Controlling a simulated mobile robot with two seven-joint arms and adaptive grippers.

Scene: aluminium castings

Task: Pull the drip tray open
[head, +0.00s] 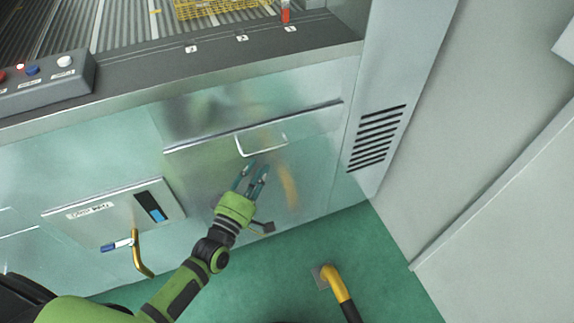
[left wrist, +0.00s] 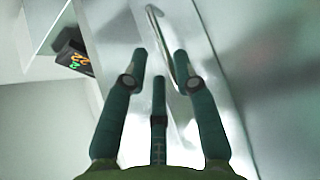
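The drip tray (head: 312,123) is a shiny metal front set in the lower cabinet, with a long lip along its top edge. It looks flush with the cabinet. A pale U-shaped bar handle (head: 262,151) stands out from it. My left gripper (head: 256,169) is open and empty just below the handle, its fingers pointing up towards it. In the left wrist view the handle (left wrist: 153,20) runs down behind the fingertip on the right. The fingers (left wrist: 160,65) are spread; I cannot tell whether one touches the bar. My right gripper is not in view.
A panel with a yellow lever (head: 138,255) and a blue-tipped handle (head: 117,245) is left of my arm. A button box (head: 45,80) and a yellow wire basket (head: 215,7) are above. A yellow-black post (head: 339,288) stands on the green floor, which is otherwise mostly clear.

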